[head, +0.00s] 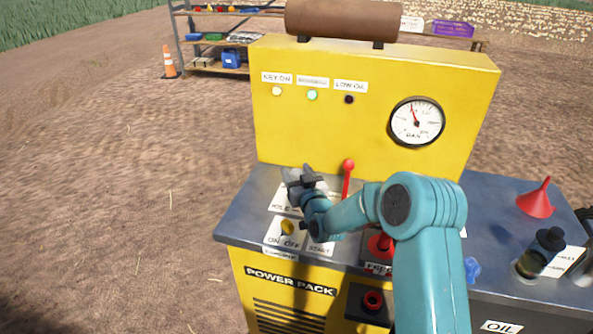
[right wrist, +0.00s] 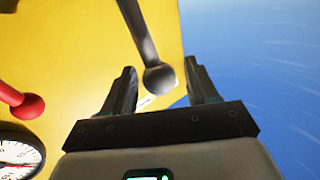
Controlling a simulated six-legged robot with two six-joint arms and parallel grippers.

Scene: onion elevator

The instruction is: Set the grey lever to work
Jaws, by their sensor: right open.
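The grey lever (right wrist: 146,45) shows in the right wrist view as a dark grey rod with a round knob, in front of the yellow panel. My right gripper (right wrist: 160,66) is open, and the knob shows between its two fingers with a visible gap on each side. In the head view my right gripper (head: 300,178) is over the left part of the power pack's blue-grey top, above the IDLE label (head: 283,205). There it largely hides the grey lever. My left gripper is not in view.
A red lever (head: 348,178) stands just right of my gripper. A yellow key switch (head: 287,226) sits in front of it. The yellow panel (head: 300,130) rises behind, with a gauge (head: 416,122) and a lit green lamp (head: 312,95). A red funnel (head: 536,200) stands at right.

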